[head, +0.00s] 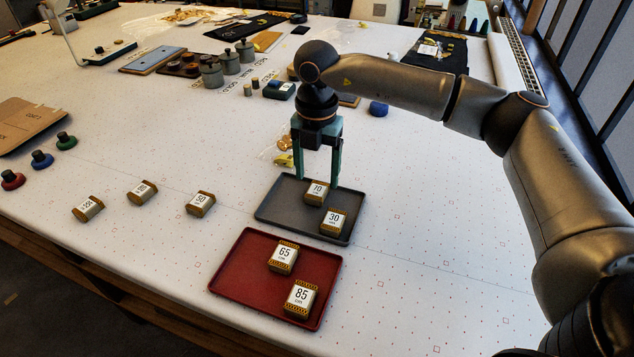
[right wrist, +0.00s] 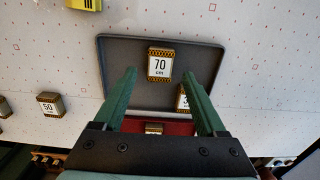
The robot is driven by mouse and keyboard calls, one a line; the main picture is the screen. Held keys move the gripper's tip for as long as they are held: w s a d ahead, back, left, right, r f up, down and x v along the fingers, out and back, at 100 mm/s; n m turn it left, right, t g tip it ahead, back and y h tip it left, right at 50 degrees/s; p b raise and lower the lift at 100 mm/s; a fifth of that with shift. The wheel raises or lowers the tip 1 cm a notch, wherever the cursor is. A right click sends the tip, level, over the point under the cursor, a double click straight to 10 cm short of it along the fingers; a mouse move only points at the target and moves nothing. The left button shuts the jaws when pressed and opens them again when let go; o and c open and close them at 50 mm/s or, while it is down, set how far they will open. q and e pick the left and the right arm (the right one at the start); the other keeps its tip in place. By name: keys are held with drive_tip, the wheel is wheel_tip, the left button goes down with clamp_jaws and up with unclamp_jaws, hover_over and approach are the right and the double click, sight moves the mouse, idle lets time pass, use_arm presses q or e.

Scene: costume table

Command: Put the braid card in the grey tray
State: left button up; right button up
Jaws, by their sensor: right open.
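The grey tray (head: 283,215) lies on the white table and holds two small braid cards, the 70 card (head: 316,193) and the 30 card (head: 333,221). Three similar cards lie on the table to its left: the 50 card (head: 200,203) and two (head: 142,193) (head: 88,208) whose numbers are hard to read. My right gripper (head: 316,181) is open and empty, pointing down over the far part of the grey tray. In the right wrist view the 70 card (right wrist: 160,65) shows between and beyond the fingertips (right wrist: 158,76). My left gripper is out of view.
A red tray (head: 240,277) with the 65 card (head: 284,257) and 85 card (head: 300,298) stands just in front of the grey tray. A yellow item (head: 284,160) lies behind it. Red, blue and green knobbed pieces (head: 41,159) stand at left. The table right of the trays is clear.

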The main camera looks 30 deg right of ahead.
sight(317, 190)
wheel_tip(317, 190, up, 8)
drive_tip(key=shift+r, duration=0.25)
